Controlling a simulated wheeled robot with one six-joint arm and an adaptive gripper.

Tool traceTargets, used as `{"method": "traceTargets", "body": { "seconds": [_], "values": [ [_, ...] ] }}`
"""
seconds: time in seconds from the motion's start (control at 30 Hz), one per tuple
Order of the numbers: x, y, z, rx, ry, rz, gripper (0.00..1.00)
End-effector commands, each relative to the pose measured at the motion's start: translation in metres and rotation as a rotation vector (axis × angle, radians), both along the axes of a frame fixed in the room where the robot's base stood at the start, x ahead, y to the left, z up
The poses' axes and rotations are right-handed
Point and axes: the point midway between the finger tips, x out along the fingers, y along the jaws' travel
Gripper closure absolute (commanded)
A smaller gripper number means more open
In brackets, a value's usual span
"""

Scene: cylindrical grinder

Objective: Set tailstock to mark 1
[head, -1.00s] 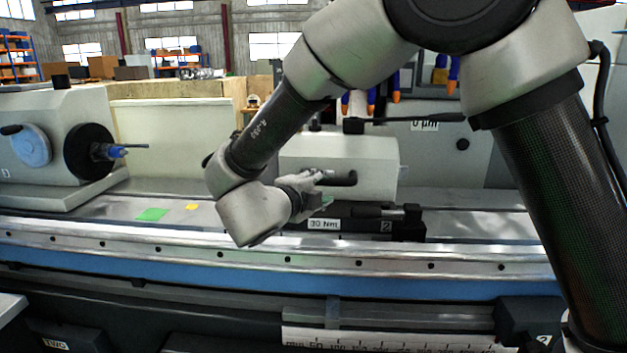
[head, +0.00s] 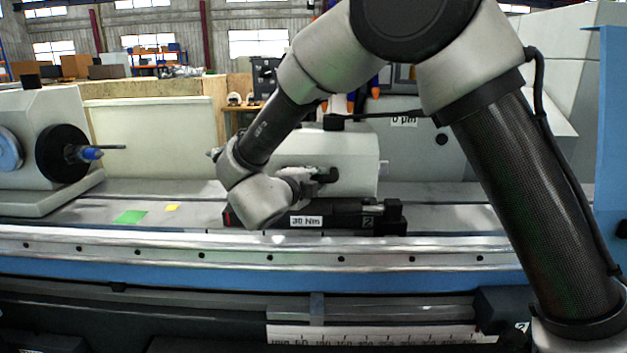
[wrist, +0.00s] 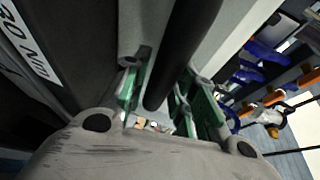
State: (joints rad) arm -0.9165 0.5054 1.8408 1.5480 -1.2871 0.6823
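The tailstock (head: 350,165) is a light grey block on the machine bed, right of centre in the head view. A black handle (head: 326,175) sticks out of its front. My gripper (head: 305,180) is at this handle, partly hidden by my wrist. In the wrist view, my green-padded fingers (wrist: 165,100) stand on either side of a black bar (wrist: 185,50), with visible gaps, so they look open around it. A green patch (head: 130,217) and a yellow patch (head: 172,208) lie on the bed to the left. I cannot read a mark number on either.
A black block labelled 30 Nm (head: 305,221) sits below the tailstock, close under my gripper. The workhead with its blue-tipped centre (head: 90,154) stands at the left. The bed between it and the tailstock is clear. A white scale (head: 380,334) runs along the lower front.

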Motion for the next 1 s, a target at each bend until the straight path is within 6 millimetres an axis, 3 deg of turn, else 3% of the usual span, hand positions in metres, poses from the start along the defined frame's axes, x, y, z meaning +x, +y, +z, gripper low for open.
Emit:
{"method": "traceTargets", "body": {
  "seconds": [0.03, 0.1, 0.33, 0.63, 0.97, 1.0],
  "values": [
    [0.0, 0.0, 0.0, 0.0, 0.0, 0.0, 0.88],
    [0.0, 0.0, 0.0, 0.0, 0.0, 0.0, 1.0],
    [0.0, 0.005, 0.0, 0.001, 0.0, 0.001, 1.0],
    [0.002, 0.058, 0.0, 0.004, -0.002, 0.007, 1.0],
    [0.001, 0.059, 0.0, 0.0, 0.001, -0.003, 1.0],
    [0.001, 0.059, 0.0, 0.0, 0.001, -0.003, 0.74]
  ]
}}
